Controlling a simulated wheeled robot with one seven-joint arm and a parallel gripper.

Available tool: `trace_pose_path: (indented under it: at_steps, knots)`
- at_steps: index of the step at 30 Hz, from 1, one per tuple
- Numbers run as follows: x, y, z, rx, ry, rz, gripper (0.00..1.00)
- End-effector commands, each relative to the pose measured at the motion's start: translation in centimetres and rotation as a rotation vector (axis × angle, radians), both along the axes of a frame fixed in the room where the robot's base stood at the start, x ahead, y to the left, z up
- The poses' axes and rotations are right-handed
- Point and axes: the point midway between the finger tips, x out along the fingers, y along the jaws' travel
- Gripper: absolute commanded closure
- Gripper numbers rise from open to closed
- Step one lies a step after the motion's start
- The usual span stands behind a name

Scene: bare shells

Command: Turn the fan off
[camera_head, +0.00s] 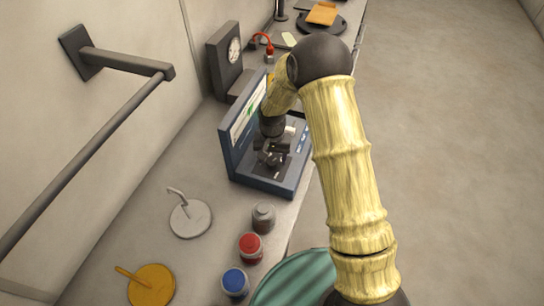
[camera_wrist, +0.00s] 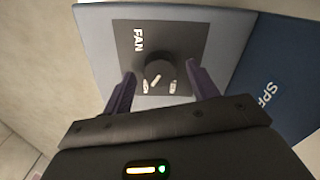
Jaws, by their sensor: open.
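The fan control is a round black knob (camera_wrist: 158,72) on a dark panel (camera_wrist: 180,38) lettered "FAN" in the wrist view. A white mark on the knob points toward its lower left in that view. Two small white labels sit below the knob, too small to read surely. My gripper (camera_wrist: 160,70) is open, with one dark finger on each side of the knob. I cannot tell whether either fingertip touches it. In the head view my gripper (camera_head: 270,158) is low inside the blue device (camera_head: 229,150), and the knob is hidden there.
A grey jar (camera_head: 263,217), a red-topped jar (camera_head: 250,247) and a blue-topped jar (camera_head: 234,282) stand in front of the device. A white disc (camera_head: 190,219) and an orange disc (camera_head: 152,286) lie to the left. A dark clock box (camera_head: 226,58) stands behind.

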Motion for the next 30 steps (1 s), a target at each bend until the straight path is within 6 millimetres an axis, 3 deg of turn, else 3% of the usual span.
trace_pose_path:
  at_steps: [12,19,30]
  knots:
    - [0.0,0.03,-0.88,0.0,-0.001,0.0,0.43]
    - [0.0,0.03,-0.86,0.0,0.0,0.0,0.86]
    - [0.0,0.02,-0.89,0.001,0.0,0.037,0.85]
